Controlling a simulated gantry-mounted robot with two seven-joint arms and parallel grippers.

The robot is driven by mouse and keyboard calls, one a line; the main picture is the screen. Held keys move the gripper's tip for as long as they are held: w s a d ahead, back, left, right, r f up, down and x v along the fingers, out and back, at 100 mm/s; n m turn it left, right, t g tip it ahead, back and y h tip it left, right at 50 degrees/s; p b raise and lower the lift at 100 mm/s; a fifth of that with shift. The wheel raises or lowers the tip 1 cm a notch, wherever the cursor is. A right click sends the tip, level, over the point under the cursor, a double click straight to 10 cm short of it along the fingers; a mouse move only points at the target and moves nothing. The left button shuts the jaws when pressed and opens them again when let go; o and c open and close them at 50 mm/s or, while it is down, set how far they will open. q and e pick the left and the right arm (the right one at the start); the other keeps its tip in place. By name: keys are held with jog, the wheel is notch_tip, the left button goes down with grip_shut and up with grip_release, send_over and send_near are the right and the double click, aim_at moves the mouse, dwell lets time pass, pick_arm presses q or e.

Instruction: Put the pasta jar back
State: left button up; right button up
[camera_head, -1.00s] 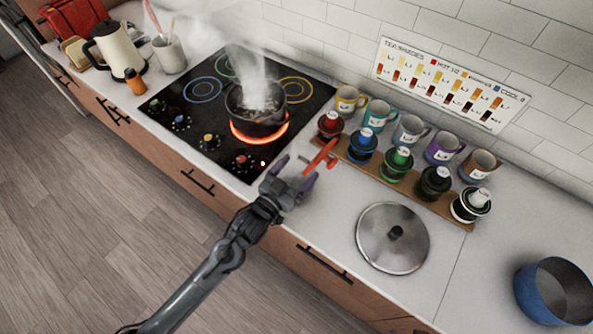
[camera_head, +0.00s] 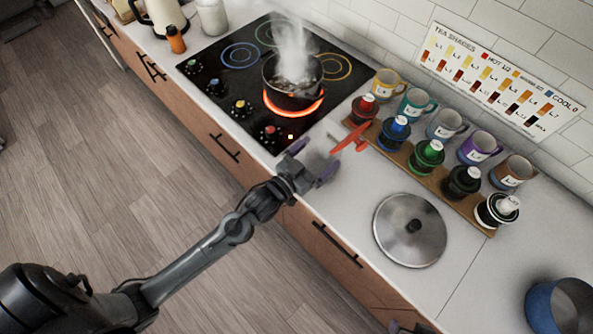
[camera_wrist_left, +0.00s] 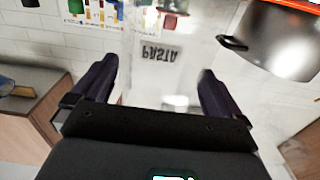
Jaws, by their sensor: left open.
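A clear, see-through jar with dark PASTA lettering (camera_wrist_left: 158,52) shows in the left wrist view, where the lettering is upside down. It lies ahead of and between the two fingers of my left gripper (camera_wrist_left: 158,88) in that view; I cannot tell whether they touch it. In the head view my left gripper (camera_head: 312,167) is open at the counter's front edge, below the hob. The jar's outline is too faint to make out in the head view.
A steaming pot (camera_head: 292,82) sits on a glowing burner of the black hob (camera_head: 225,90). A wooden rack (camera_head: 455,197) holds several coloured-lid jars, with mugs behind. A pot lid (camera_head: 410,230) and a blue pot (camera_head: 560,307) are to the right. Counter around the lid is clear.

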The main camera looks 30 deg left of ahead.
pick_arm(q)
jog(key=s+a+f+g+y, duration=0.1)
jog(key=s+g, duration=0.3)
jog(key=s, duration=0.4)
jog(key=s+a+f+g+y, duration=0.1)
jog(key=s+f+g, duration=0.3)
jog(key=s, duration=0.4)
jog(key=s+a+f+g+y, duration=0.1)
jog(key=s+a+f+g, duration=0.1)
jog(key=s+g, duration=0.4)
jog(key=s, duration=0.3)
jog(key=shift+a+f+n+y, duration=0.3)
jog(key=shift+a+y, duration=0.1)
